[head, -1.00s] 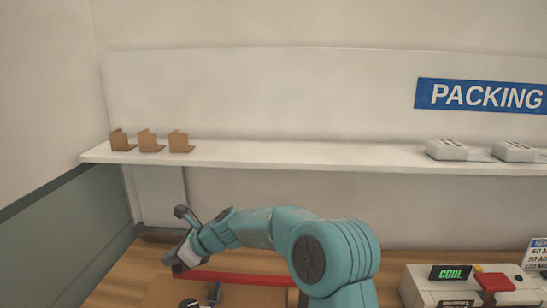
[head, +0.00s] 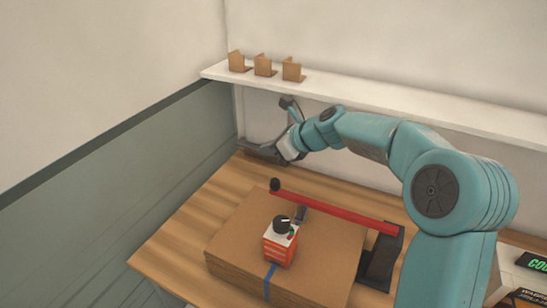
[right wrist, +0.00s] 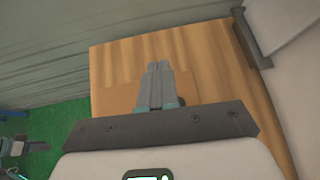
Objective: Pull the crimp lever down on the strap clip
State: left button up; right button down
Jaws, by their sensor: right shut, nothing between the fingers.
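A red lever (head: 340,211) with a black end knob runs from a dark bracket (head: 380,258) at the right, across above a flat cardboard stack (head: 235,235). On the stack stands an orange-red and white device (head: 280,245) with a black knob on top. A blue strap (head: 268,283) runs from beneath it toward the front. A strap clip cannot be made out clearly. My right gripper (head: 276,155) is beyond the lever's knob end, apart from it, near the back wall. In the right wrist view its fingers (right wrist: 158,70) are together and empty.
A white shelf (head: 390,108) above the table holds several folded brown cardboard pieces (head: 264,66). A dark foot of a wall panel stands at the table's back edge. Bare wooden table (head: 185,235) lies left of the stack. A display unit (head: 530,262) sits at the right edge.

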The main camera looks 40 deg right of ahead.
notch_tip(320, 180, up, 4)
jog(key=shift+f, duration=0.25)
dwell(0.5)
jog(key=shift+f, duration=0.1)
